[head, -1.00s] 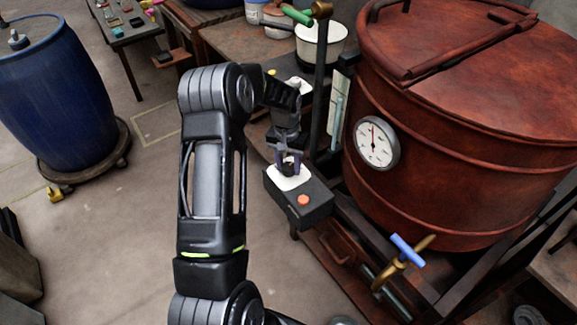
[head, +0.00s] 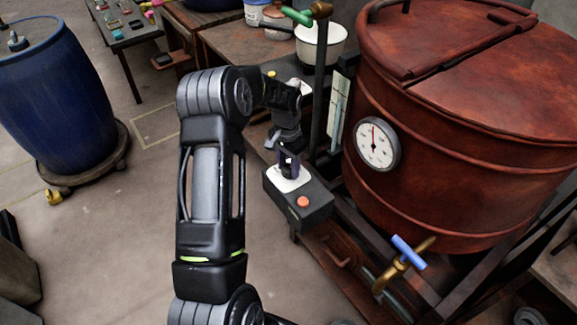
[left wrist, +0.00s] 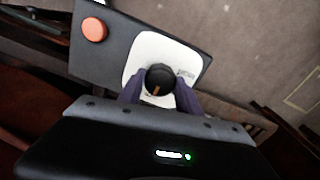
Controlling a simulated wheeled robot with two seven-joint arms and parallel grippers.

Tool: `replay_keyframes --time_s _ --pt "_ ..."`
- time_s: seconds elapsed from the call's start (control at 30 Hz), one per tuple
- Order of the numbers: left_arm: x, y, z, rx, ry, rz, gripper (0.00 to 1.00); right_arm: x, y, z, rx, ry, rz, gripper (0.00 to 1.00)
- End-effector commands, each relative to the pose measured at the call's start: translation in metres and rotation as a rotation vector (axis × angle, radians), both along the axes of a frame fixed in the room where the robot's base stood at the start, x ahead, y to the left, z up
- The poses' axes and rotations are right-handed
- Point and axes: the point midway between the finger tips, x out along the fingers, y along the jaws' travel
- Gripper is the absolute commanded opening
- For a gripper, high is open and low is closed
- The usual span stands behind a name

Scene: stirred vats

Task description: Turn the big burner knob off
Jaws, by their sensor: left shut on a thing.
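In the head view, the left gripper (head: 288,168) comes down from above onto the white plate and mostly hides the knob. An orange-red button (head: 303,201) sits beside the plate, and also shows in the left wrist view (left wrist: 94,30). My right gripper is out of view.
A large rust-red vat (head: 440,180) with a dial gauge (head: 377,144) stands to the right of the box. A blue-handled tap (head: 408,252) is low on its front. A blue drum (head: 60,95) stands at the left on open floor.

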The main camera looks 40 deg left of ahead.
Motion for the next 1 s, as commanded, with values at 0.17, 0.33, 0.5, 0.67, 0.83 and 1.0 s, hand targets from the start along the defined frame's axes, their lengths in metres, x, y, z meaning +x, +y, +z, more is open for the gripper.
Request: replay_keyframes --time_s 0.17,0.33,0.5,0.67,0.83,1.0 --pt "0.001 0.0 0.001 0.001 -0.001 -0.002 0.46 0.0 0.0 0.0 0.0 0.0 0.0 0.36" --pt "0.0 0.0 0.0 0.001 -0.001 -0.001 0.6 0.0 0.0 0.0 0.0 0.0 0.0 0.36" --pt "0.0 0.0 0.0 0.0 0.0 0.0 0.62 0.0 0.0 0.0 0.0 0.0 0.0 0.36" --pt "0.0 0.0 0.002 0.001 -0.001 0.0 0.62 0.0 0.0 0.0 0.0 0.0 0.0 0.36" --pt "0.001 0.001 0.018 0.002 -0.002 0.001 0.62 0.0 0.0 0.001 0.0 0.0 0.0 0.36" --pt "0.001 0.002 0.047 0.003 -0.003 0.0 0.62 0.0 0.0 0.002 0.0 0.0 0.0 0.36"
